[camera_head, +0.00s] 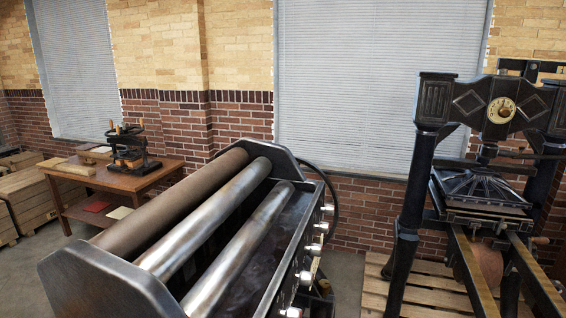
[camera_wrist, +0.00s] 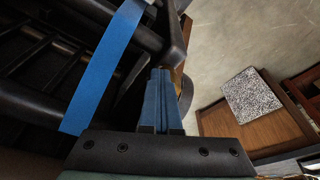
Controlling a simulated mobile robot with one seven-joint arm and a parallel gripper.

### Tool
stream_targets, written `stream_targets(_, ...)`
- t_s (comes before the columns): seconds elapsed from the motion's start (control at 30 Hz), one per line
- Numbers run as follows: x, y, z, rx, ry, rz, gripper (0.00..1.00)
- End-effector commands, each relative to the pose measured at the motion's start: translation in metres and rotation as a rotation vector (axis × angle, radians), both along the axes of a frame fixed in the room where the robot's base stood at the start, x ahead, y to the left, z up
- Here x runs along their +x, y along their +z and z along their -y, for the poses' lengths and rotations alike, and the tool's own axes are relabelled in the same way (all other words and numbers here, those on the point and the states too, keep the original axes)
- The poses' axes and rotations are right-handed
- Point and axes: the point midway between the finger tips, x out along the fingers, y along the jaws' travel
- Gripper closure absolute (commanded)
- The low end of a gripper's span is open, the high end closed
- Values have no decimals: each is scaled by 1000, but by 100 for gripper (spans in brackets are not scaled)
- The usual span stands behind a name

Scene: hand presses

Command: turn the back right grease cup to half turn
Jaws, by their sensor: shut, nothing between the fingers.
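The roller press (camera_head: 150,290) stands in the middle of the head view, with long metal rollers between dark end plates. Several small bright metal fittings stick out along its right side; the farthest one (camera_head: 327,209) is near the back end plate. I cannot tell for sure which fitting is the back right grease cup, or how far it is turned. My gripper (camera_wrist: 160,72) shows in the wrist view with its blue fingers shut together and nothing between them. Dark metal parts (camera_wrist: 30,100) lie beyond it at the left. My gripper is not in the head view.
A tall black hand press (camera_head: 436,110) stands on a wooden pallet at the right. A table (camera_head: 165,165) with a small press is at the back left, beside wooden crates (camera_head: 40,195). In the wrist view, a speckled slab (camera_wrist: 251,95) lies on brown wood; bare floor (camera_wrist: 225,45) shows above.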

Motion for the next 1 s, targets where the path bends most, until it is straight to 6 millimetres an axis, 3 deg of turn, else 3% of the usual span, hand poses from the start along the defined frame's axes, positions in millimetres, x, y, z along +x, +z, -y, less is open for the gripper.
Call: stream_targets(1.0, -18, 0, 1, 9, 7, -9, 100)
